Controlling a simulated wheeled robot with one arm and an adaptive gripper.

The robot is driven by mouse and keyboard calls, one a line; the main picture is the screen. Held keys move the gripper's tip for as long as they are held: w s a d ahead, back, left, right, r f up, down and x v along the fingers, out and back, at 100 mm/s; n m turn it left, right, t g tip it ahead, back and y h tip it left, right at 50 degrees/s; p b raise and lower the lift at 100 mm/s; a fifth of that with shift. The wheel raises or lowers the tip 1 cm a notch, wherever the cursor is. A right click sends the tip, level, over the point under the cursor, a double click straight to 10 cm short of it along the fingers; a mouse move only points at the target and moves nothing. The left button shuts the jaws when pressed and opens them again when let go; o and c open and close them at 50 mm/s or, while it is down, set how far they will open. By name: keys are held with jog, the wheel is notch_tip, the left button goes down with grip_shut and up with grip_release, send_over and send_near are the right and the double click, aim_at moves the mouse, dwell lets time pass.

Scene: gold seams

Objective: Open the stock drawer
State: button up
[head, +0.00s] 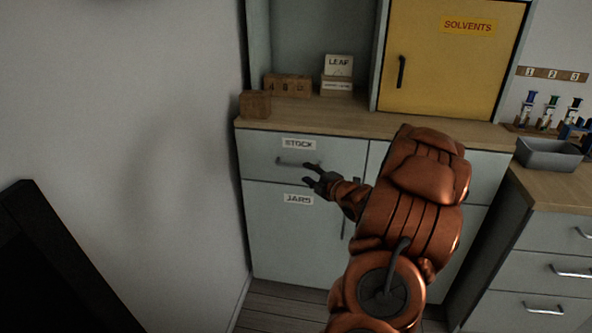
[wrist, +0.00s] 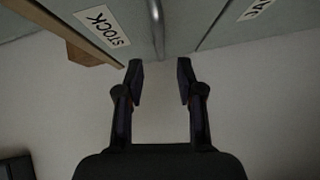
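The stock drawer (head: 330,151) is the grey upper-left front of the cabinet, labelled STOCK, and looks shut, flush with its neighbours. Its bar handle (head: 292,162) lies below the label. My gripper (head: 305,173) is at the right end of this handle with its fingers apart. In the wrist view, my gripper (wrist: 159,68) is open and empty, and the handle (wrist: 157,28) runs down to the gap between the fingertips. I cannot tell whether the fingers touch it. The STOCK label (wrist: 102,25) shows to the left there.
The jars door (head: 285,235) is directly below. A wooden block (head: 255,104) sits at the counter's left end, near number blocks (head: 287,85). A yellow solvents cabinet (head: 440,60) stands on the counter. A grey bin (head: 550,154) is at right. A wall bounds the left side.

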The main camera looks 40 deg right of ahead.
aim_at(297, 167)
jog(key=shift+x, duration=3.75)
grip_shut()
